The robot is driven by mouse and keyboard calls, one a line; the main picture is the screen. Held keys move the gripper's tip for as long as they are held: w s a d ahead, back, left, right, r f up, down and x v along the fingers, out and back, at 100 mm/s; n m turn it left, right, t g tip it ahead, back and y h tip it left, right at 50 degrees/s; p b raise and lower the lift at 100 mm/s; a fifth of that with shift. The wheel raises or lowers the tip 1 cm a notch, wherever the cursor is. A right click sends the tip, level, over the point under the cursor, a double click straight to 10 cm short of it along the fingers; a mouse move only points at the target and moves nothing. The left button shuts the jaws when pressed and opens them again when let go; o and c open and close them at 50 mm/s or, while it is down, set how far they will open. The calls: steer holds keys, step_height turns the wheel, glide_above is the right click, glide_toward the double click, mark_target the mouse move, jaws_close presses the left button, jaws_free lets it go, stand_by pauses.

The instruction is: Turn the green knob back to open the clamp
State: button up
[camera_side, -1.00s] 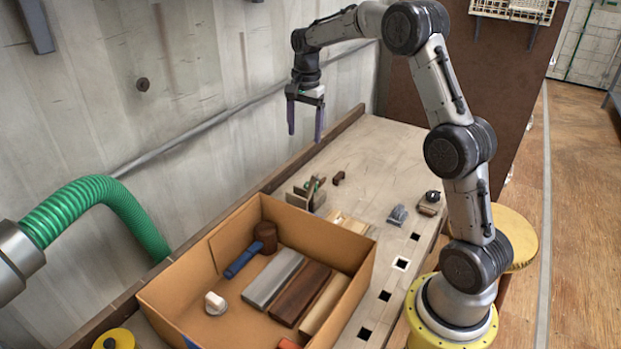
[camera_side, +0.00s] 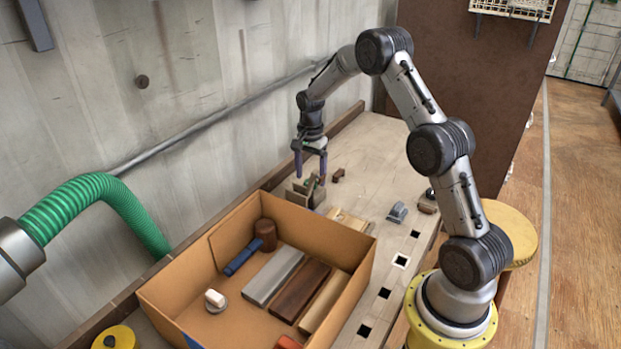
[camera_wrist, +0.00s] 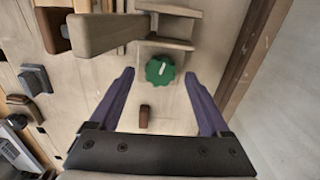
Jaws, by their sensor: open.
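The green knob (camera_wrist: 160,70) shows in the wrist view as a scalloped disc with a pale mark on its face. It sits at the end of the wooden clamp (camera_wrist: 165,44), whose jaws lie just beyond it. In the side view the clamp (camera_side: 301,195) stands on the bench beside the back ledge, and the knob is hard to make out there. My gripper (camera_side: 311,179) is open and low over the clamp. In the wrist view the purple fingers of my gripper (camera_wrist: 160,72) stand apart on both sides of the knob, with a gap on each side. They hold nothing.
A small brown block (camera_wrist: 145,116) lies near the knob, between my fingers in the wrist view. A cardboard box (camera_side: 190,262) with a mallet and wooden bars stands in front of the clamp. A grey block (camera_side: 397,212) sits to the right. The back ledge (camera_side: 347,121) runs close by.

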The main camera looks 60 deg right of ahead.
steer(key=shift+f, duration=0.8)
steer(key=shift+c, duration=0.3)
jaws_close()
steer(key=shift+n, duration=0.8)
steer(key=shift+o, duration=0.3)
jaws_free()
steer(key=shift+r, duration=0.1)
step_height(320, 180, up, 14)
